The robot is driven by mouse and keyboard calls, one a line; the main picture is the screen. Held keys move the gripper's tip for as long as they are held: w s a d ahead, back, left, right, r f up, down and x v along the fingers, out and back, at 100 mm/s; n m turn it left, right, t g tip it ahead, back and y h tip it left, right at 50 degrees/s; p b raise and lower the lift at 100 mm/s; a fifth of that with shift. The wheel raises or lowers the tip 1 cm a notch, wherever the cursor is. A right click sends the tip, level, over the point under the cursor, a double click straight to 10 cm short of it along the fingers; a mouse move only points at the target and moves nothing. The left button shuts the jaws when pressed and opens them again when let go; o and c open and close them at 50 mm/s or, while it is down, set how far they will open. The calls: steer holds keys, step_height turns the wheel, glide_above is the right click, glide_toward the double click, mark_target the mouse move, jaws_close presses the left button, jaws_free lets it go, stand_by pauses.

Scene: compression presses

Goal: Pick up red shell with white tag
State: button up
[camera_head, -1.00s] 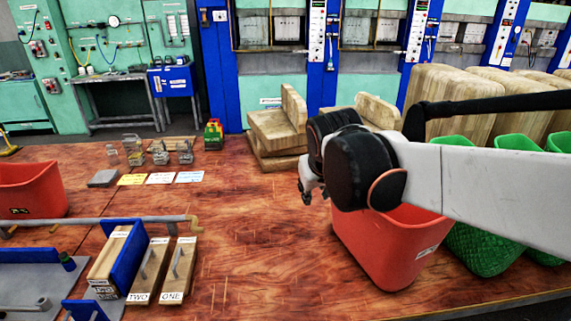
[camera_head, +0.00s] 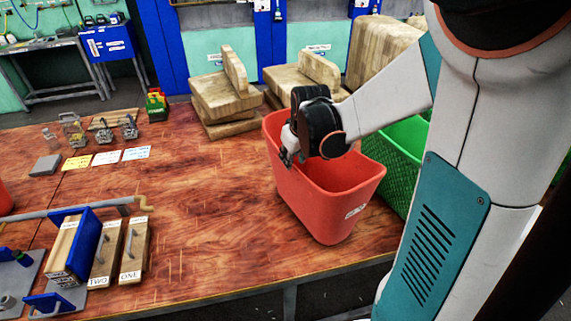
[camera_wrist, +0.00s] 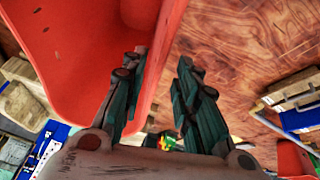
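The red shell (camera_head: 325,200) stands upright on the wooden table, right of centre in the head view, with a small white tag (camera_head: 355,211) on its front. In the wrist view the shell (camera_wrist: 75,60) fills the upper left. My gripper (camera_head: 286,160) is at the shell's left rim. In the wrist view my gripper (camera_wrist: 157,75) is open, one finger over the shell side and the other over the table side, with the shell's wall edge between them. I cannot tell whether either finger touches the wall.
A green basket (camera_head: 398,165) stands close to the right of the shell. Stacked wooden blocks (camera_head: 222,98) are behind it. Another red shell (camera_head: 4,200) is cut off at the left edge. Blocks with handles (camera_head: 133,250) stand front left. The middle of the table (camera_head: 200,190) is clear.

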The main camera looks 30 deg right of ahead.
glide_above(290, 176)
steer(key=s, duration=0.2)
steer(key=f, duration=0.3)
steer(key=f+b, duration=0.1)
steer(key=shift+w+a+f, duration=0.1)
steer(key=shift+a+f, duration=0.2)
steer(key=shift+a, duration=0.05)
steer(key=x, duration=0.3)
steer(key=shift+w+d+f+b, duration=0.15)
steer(key=shift+w+b, duration=0.05)
steer(key=shift+b, duration=0.15)
steer(key=shift+w+f, duration=0.15)
steer(key=shift+f, duration=0.2)
steer(key=shift+f+b, duration=0.2)
steer(key=shift+b, duration=0.15)
steer(key=shift+c, duration=0.3)
jaws_close()
